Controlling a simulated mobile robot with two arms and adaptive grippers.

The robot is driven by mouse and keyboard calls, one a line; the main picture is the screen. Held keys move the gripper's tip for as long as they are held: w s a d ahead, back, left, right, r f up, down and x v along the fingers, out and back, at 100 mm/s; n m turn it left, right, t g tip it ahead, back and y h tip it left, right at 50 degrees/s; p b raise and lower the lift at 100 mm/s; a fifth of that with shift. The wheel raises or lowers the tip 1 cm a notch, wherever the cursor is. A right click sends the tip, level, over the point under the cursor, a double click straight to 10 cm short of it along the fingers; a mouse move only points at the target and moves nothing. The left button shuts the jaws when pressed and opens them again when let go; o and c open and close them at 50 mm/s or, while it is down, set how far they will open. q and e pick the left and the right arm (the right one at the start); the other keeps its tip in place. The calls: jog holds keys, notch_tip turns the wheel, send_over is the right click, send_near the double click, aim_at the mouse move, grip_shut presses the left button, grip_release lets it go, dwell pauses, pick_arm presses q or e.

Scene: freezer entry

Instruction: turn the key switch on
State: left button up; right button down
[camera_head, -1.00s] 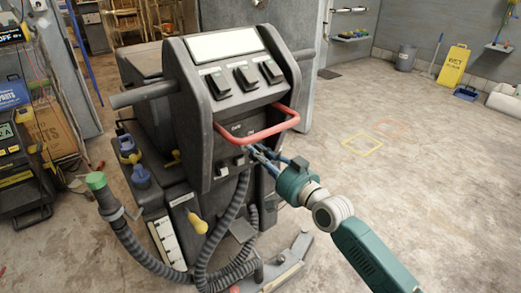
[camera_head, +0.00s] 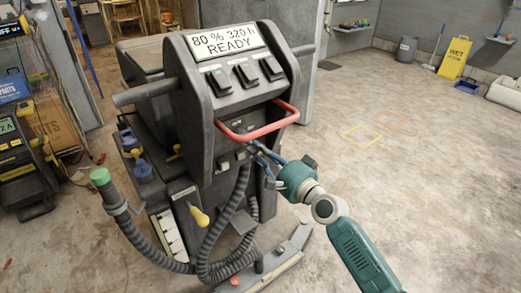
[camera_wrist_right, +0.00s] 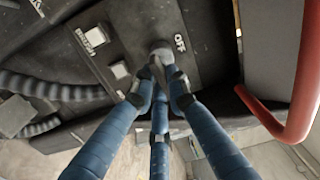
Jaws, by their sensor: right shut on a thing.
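The dark grey machine (camera_head: 205,125) stands in front of me, and its top display (camera_head: 224,41) reads "80 % 320 h READY". My right gripper (camera_head: 254,150) reaches the lower panel under the red bar handle. In the right wrist view its blue fingers (camera_wrist_right: 158,74) are shut on the small grey key switch (camera_wrist_right: 161,50), beside an "OFF" label. The fingertips hide much of the key, so I cannot read its exact angle. My left gripper is not in view.
The red bar handle (camera_head: 255,134) sticks out just above my right gripper and passes close at the right of the wrist view. Ribbed grey hoses (camera_head: 230,225) hang below the panel. Two pale buttons sit beside the key. Open floor lies to the right.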

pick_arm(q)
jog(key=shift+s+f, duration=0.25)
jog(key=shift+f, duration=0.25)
pick_arm(e)
jog(key=shift+m, duration=0.7)
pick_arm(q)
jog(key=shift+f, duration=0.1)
pick_arm(e)
jog(key=c, duration=1.7)
grip_release()
jog(key=v, duration=1.2)
